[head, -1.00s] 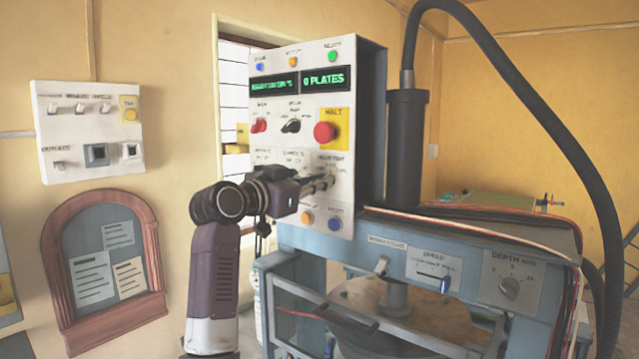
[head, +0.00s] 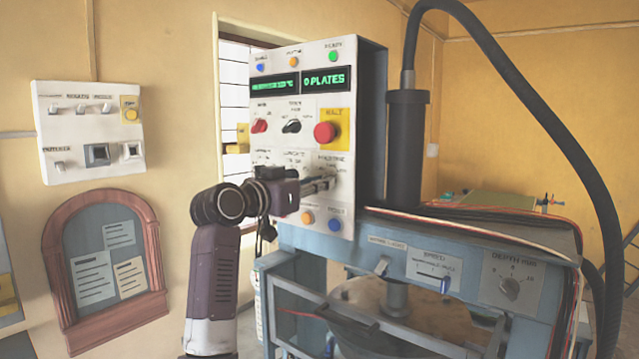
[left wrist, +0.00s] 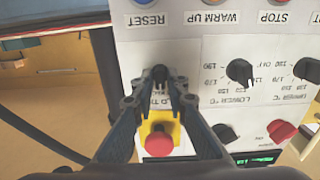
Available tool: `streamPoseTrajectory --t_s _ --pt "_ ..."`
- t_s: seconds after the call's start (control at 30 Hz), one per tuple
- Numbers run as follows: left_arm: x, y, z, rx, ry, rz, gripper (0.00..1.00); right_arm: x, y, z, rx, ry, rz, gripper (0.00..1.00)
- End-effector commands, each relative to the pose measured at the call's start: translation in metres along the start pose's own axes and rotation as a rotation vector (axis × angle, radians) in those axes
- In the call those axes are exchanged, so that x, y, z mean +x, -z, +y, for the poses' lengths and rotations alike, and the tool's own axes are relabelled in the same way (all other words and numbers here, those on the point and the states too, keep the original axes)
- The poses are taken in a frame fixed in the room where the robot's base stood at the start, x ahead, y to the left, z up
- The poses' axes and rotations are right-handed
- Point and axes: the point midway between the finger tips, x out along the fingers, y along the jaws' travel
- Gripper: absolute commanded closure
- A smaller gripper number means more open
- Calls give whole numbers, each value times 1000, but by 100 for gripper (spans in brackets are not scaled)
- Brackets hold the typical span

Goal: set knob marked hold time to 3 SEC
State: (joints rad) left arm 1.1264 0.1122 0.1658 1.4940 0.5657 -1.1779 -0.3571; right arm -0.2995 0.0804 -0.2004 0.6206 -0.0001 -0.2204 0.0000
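The hold time knob is a small black knob (left wrist: 159,75) on the white control panel (head: 262,205). In the left wrist view, which is upside down, part of its label shows between my fingers. My left gripper (left wrist: 159,84) is at the panel with one finger on each side of this knob. The fingers stand apart, and panel shows between them; I cannot see clear contact. In the head view my left gripper (head: 330,182) covers the knob, and its setting is unreadable. My right gripper is not in view.
A red button on a yellow plate (left wrist: 159,140) lies between my fingers in the wrist view. The lower temperature knob (left wrist: 240,72) and upper temperature knob (left wrist: 307,70) are beside the hold time knob. The reset button (head: 335,224) is below it on the panel.

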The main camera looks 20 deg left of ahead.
Motion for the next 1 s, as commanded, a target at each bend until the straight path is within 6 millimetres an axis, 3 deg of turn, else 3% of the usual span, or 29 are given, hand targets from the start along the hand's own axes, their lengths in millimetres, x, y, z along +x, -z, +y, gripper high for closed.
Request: streamPoseTrajectory --t_s 0.1,0.47,0.67,1.0 --pt "0 1 0 1 0 2 73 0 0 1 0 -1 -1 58" --pt "-5 2 -1 2 2 5 73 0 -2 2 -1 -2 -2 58" --pt "-31 2 -1 4 3 5 73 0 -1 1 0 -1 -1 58" --pt "-95 1 -1 5 4 4 73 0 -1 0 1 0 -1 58"
